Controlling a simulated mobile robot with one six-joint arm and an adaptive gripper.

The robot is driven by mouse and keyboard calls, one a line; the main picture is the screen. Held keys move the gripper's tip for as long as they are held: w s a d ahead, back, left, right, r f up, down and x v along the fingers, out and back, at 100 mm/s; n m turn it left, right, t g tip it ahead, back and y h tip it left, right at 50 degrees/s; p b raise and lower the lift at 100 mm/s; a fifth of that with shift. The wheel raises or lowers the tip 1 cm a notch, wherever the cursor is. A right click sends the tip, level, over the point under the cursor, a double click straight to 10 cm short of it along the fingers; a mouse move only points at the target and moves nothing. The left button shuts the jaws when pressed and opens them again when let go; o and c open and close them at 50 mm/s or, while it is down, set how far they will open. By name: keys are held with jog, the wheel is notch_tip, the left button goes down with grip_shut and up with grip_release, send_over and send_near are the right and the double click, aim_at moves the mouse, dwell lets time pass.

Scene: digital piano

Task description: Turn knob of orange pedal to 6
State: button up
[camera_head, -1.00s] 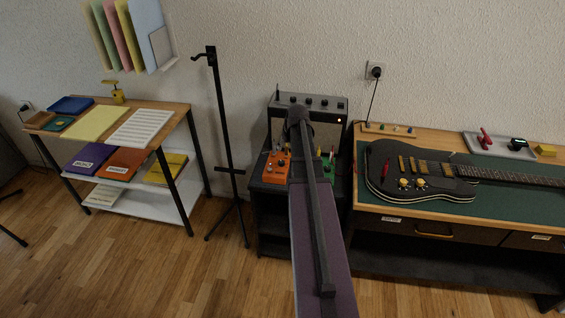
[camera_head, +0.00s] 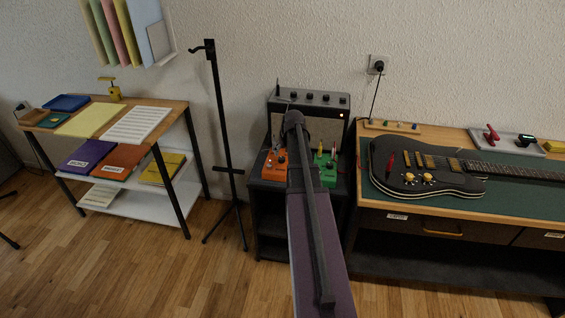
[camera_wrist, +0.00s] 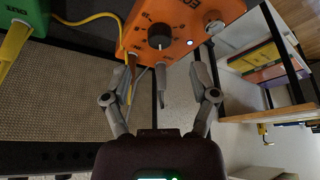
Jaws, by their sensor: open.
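The orange pedal (camera_head: 274,166) sits on the small dark stand, left of my arm in the head view. In the wrist view the orange pedal (camera_wrist: 186,18) fills the top middle, with its round black knob (camera_wrist: 160,36) facing the camera. The number the knob points to is too small to read surely. My gripper (camera_wrist: 164,66) is open and empty in the wrist view. Its two fingers reach toward the pedal on either side of the knob's line, with the knob showing beyond and between them. Contact with the pedal cannot be told. My arm hides the gripper in the head view.
The green pedal (camera_head: 327,172) is close beside the orange one, right of my arm. Yellow cable (camera_wrist: 88,18) runs between the pedals. The amplifier (camera_head: 309,98) stands behind. A black stand (camera_head: 222,130) is at left, and a guitar table (camera_head: 400,203) at right.

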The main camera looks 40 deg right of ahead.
aim_at(282, 158)
jog(key=shift+b+x, duration=2.4)
jog(key=shift+x, duration=0.5)
grip_shut()
